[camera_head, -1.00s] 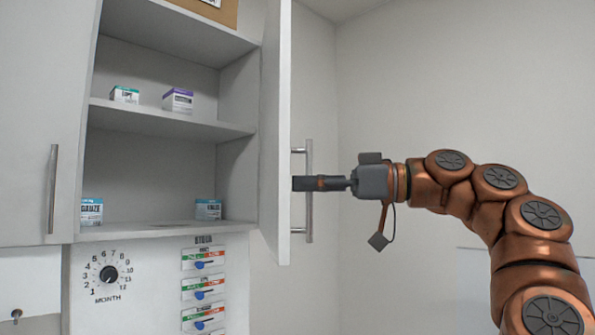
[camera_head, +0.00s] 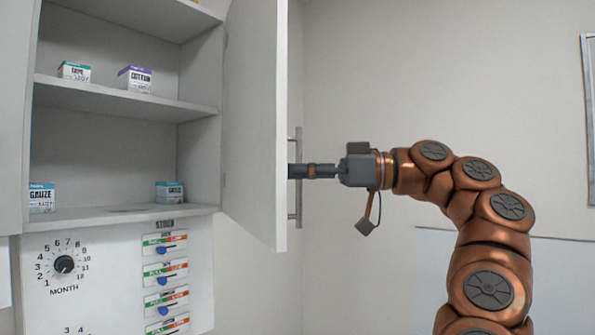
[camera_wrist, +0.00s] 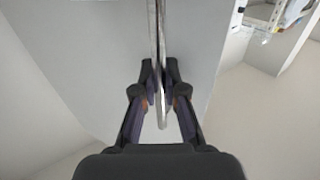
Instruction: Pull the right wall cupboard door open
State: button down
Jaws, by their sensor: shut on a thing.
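The right wall cupboard door (camera_head: 254,120) stands open, swung out from the cupboard, with its inner face partly toward me in the head view. Its metal bar handle (camera_head: 298,214) is on the outer face, partly hidden behind the door edge and my gripper. My gripper (camera_head: 292,171) reaches in from the right at the middle of the handle. In the wrist view my gripper (camera_wrist: 160,88) has its two fingers closed around the handle bar (camera_wrist: 161,112), with the door face (camera_wrist: 105,50) behind it.
The open cupboard (camera_head: 125,108) holds small boxes, including a purple-topped one (camera_head: 135,79) and a gauze box (camera_head: 41,198). Below is a panel with a month dial (camera_head: 64,264) and several sliders (camera_head: 165,270).

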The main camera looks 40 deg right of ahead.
jog(key=c, duration=1.2)
grip_release()
jog(key=shift+s+a+r, duration=0.15)
jog(key=shift+s+r, duration=0.1)
jog(key=shift+s, duration=0.2)
